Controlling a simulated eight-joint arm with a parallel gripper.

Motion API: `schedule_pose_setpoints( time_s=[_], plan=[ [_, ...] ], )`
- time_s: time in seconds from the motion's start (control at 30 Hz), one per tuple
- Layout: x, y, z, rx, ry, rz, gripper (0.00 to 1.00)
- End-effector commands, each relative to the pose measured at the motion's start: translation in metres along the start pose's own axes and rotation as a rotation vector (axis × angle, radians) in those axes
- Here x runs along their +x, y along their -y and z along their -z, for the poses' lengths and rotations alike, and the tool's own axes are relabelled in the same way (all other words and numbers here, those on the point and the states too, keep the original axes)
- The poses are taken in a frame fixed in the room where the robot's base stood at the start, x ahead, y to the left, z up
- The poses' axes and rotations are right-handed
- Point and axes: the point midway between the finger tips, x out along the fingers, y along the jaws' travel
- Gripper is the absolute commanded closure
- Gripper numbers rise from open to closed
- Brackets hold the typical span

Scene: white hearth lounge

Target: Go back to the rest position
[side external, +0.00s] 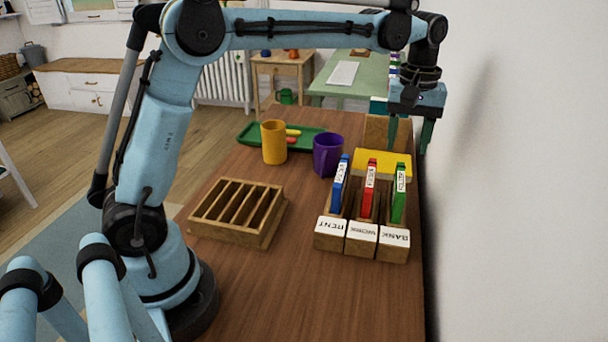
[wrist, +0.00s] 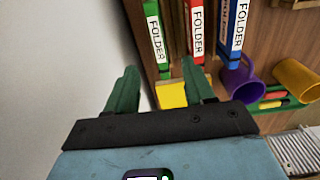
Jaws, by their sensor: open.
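My gripper (side external: 410,140) points down over the far right end of the wooden table, close to the white wall. Its two green fingers are apart with nothing between them; they also show in the wrist view (wrist: 159,70). In front of it, a blue folder (side external: 339,184), a red folder (side external: 369,190) and a green folder (side external: 399,193) stand upright in wooden holders labelled RENT (side external: 330,227), WORK (side external: 362,233) and BANK (side external: 394,238). A yellow flat-topped object (side external: 382,162) lies between the gripper and the holders.
A purple mug (side external: 328,156), an orange mug (side external: 273,142) and a green tray (side external: 252,134) stand left of the gripper. An empty slotted wooden rack (side external: 237,212) sits nearer my base. The front of the table (side external: 330,295) is clear. The wall (side external: 520,180) closes the right side.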

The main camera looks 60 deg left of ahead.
Motion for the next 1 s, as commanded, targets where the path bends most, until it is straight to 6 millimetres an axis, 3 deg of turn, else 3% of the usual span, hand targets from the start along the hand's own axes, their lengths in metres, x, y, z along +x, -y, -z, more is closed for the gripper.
schedule_pose_setpoints(
  time_s=[0.23,0.47,0.67,1.0],
  plan=[
    [-0.017,0.031,-0.022,0.151,-0.09,-0.081,0.47],
    [-0.02,0.066,-0.05,0.327,-0.212,-0.155,0.47],
    [-0.01,0.098,-0.075,0.477,-0.331,-0.2,0.47],
    [0.026,0.138,-0.109,0.691,-0.525,-0.231,0.47]
  ],
)
